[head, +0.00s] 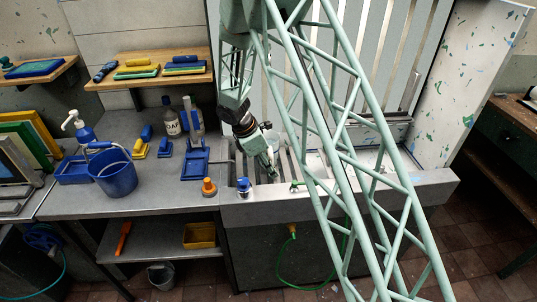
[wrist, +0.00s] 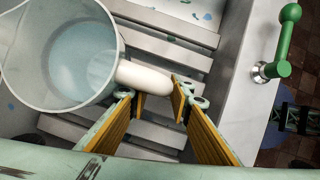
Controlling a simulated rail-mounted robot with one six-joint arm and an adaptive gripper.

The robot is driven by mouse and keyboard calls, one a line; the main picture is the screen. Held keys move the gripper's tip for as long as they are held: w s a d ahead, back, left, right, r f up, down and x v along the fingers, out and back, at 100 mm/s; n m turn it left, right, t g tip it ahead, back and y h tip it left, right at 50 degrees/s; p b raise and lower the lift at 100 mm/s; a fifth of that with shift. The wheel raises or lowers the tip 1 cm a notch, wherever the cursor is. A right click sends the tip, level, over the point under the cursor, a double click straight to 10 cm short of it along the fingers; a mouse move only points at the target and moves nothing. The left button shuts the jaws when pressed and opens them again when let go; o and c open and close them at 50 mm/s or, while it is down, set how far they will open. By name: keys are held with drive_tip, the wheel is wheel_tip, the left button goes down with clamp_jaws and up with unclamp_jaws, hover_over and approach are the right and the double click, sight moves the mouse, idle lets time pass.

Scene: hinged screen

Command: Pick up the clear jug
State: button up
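The clear jug (wrist: 82,52) fills the upper left of the wrist view, over the slatted sink. It looks translucent, with a pale bluish inside and a thick white handle (wrist: 145,77) pointing right. My gripper (wrist: 158,99) is open, its orange-padded fingers apart. The handle's end lies at the fingertips, close to the gap between them; I cannot tell whether they touch it.
The sink's front rim (head: 400,185) runs beside my gripper. A green tap-like fitting (wrist: 285,45) stands on the rim at right in the wrist view.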

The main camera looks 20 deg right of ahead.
sight(271, 153)
drive_tip(key=shift+c, duration=0.5)
clamp_jaws()
drive_tip(key=shift+r, duration=0.15)
drive_tip(key=shift+r+p, duration=0.55)
drive_tip(key=shift+r, duration=4.35)
